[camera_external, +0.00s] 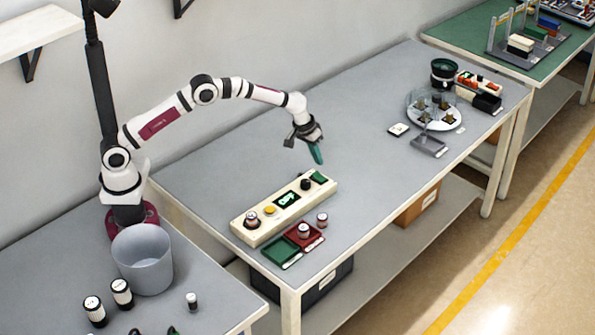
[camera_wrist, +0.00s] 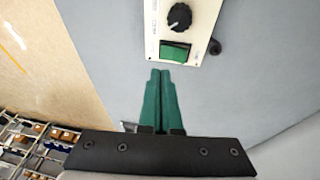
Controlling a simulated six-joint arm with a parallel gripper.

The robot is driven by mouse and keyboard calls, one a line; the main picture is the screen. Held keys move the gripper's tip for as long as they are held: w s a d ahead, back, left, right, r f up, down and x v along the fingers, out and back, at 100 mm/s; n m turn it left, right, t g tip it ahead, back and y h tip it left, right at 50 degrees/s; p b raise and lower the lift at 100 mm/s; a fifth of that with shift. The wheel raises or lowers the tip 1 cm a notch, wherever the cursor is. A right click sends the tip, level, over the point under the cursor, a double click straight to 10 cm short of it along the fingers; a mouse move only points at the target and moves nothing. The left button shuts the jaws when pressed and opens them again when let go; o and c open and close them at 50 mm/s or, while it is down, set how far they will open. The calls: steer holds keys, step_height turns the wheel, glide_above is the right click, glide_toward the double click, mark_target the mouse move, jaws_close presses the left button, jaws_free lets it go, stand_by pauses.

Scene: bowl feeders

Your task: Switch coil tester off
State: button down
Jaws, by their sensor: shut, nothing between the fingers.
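In the wrist view the green switch (camera_wrist: 174,51) sits just below the black knob (camera_wrist: 179,16). My gripper (camera_external: 318,157) is shut and empty, its green fingers above the table beyond the switch end of the tester. In the wrist view its fingertips (camera_wrist: 160,74) point towards the switch, a little below it in the picture. I cannot tell the exact height.
A coil (camera_external: 251,217) sits on the tester's left end. Green (camera_external: 281,250) and red (camera_external: 304,236) trays lie in front, a coil in the red one. Another coil (camera_external: 322,219) stands beside them. The table's middle is clear.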

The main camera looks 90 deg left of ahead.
step_height(320, 180, up, 7)
steer(key=d, duration=0.2)
steer(key=shift+s+d, duration=0.15)
steer(key=shift+d, duration=0.2)
steer(key=s+d+r+m+g, duration=0.1)
steer(key=s+d+r+m, duration=0.4)
steer(key=s, duration=0.5)
steer(key=s+d+r+m+g, duration=0.1)
steer(key=s+d+r+m, duration=0.2)
steer(key=s+d+r, duration=0.55)
steer(key=s+f+m, duration=0.3)
steer(key=s, duration=0.9)
steer(key=s+f+m+g, duration=0.1)
steer(key=s+f+m, duration=0.2)
steer(key=s, duration=1)
steer(key=shift+d+f+g+y, duration=0.3)
steer(key=shift+d+f, duration=0.05)
steer(key=shift+d, duration=0.1)
steer(key=shift+s, duration=0.1)
